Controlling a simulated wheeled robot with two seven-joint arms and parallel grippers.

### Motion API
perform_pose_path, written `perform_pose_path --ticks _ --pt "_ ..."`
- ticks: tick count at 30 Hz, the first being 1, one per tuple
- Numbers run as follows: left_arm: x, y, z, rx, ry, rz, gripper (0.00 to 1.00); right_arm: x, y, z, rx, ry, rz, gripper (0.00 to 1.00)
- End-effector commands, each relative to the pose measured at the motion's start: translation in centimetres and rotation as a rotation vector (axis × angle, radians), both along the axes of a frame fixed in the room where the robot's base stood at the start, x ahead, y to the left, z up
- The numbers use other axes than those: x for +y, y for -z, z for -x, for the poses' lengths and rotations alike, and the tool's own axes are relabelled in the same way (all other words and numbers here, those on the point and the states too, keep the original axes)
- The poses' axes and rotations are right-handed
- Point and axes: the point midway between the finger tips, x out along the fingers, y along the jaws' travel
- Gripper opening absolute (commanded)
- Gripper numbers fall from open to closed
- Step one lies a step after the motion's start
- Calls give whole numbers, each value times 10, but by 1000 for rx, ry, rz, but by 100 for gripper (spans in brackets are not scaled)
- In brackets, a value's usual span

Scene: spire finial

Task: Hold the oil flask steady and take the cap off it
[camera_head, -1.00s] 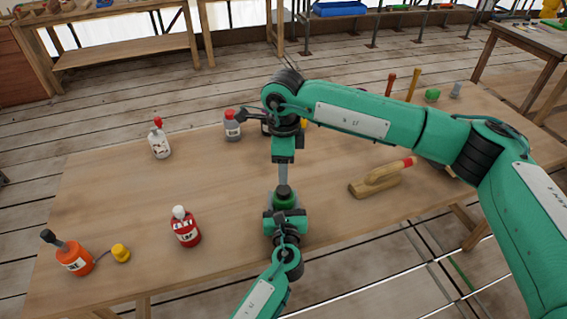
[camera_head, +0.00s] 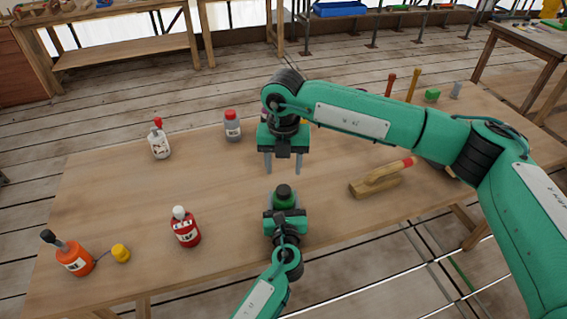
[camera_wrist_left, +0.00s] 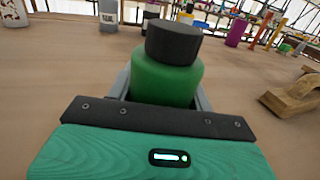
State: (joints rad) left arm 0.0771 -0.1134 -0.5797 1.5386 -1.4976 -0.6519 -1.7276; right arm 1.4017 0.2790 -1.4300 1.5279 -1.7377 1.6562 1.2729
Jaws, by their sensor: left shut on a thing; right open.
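The oil flask is a green bottle (camera_head: 284,202) with a dark cap (camera_head: 284,190), upright near the table's front edge. In the left wrist view, the green body (camera_wrist_left: 166,82) stands between my left fingers and the black cap (camera_wrist_left: 174,42) sits on its top. My left gripper (camera_head: 285,212) is shut on the flask's body. My right gripper (camera_head: 283,170) is open and empty, pointing down above and slightly behind the cap, both fingers apart and clear of it.
A red bottle (camera_head: 185,228) stands left of the flask, an orange bottle (camera_head: 74,259) and yellow cap (camera_head: 121,253) farther left. White (camera_head: 160,147) and grey (camera_head: 232,128) bottles stand behind. A wooden tool (camera_head: 380,180) lies to the right. The wooden tabletop (camera_head: 110,190) between them is bare.

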Motion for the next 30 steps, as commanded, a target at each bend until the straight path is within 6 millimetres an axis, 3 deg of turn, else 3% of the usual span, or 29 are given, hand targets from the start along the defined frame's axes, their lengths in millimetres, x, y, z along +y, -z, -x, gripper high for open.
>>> perform_pose_path --ticks 9,15,23,30 --pt "0 0 0 0 0 0 0 0 0 0 0 492 0 52" --pt "0 0 0 0 0 0 0 0 0 0 0 717 0 52" --pt "0 0 0 0 0 0 0 0 5 0 1 822 1 52" --pt "0 0 0 -1 0 0 0 0 39 0 2 824 3 52"
